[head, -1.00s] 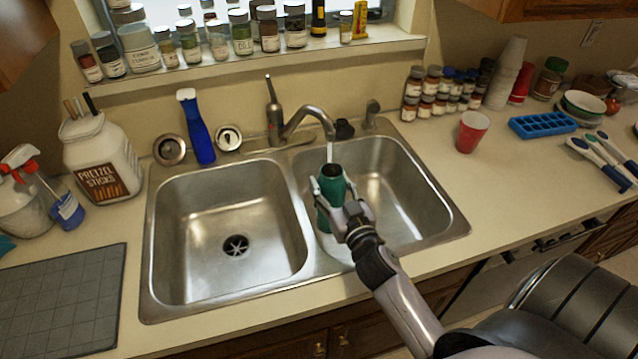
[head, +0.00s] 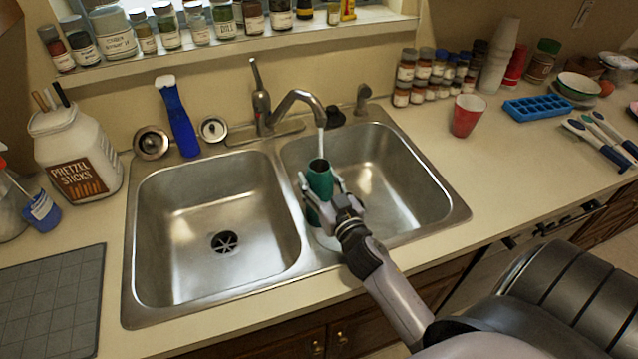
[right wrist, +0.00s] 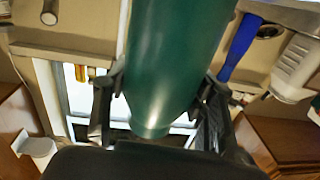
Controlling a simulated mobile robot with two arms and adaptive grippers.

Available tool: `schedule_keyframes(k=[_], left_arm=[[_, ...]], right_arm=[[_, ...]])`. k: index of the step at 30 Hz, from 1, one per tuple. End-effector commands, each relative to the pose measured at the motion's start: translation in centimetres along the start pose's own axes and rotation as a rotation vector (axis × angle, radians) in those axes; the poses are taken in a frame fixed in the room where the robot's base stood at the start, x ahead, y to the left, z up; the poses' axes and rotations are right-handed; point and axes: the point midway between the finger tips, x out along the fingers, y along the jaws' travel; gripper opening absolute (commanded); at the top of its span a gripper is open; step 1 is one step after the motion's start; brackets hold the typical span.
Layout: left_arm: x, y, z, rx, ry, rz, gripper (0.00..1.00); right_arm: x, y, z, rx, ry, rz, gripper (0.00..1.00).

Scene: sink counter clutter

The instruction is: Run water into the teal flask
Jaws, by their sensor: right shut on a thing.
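The teal flask (head: 320,181) stands upright over the right sink basin, its dark open mouth facing up. My right gripper (head: 323,195) is shut around the flask's body. In the right wrist view the flask (right wrist: 165,60) fills the middle, with the gripper's fingers (right wrist: 158,100) on both sides of it. The faucet (head: 297,100) has its spout above the flask. A thin pale stream of water (head: 320,141) falls from the spout to the flask's mouth. The water level inside is hidden. The faucet's lever (head: 257,76) points up. My left gripper is out of view.
The left basin (head: 215,225) is empty. Jars line the windowsill.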

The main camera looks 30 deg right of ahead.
Motion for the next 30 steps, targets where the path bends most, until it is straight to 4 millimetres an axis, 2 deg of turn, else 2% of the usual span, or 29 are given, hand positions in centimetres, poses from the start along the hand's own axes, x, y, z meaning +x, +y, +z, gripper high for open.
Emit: schedule_keyframes(k=[30], left_arm=[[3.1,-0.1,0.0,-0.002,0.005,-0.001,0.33]], right_arm=[[9.0,4.3,2.5,-0.003,0.003,0.000,0.02]])
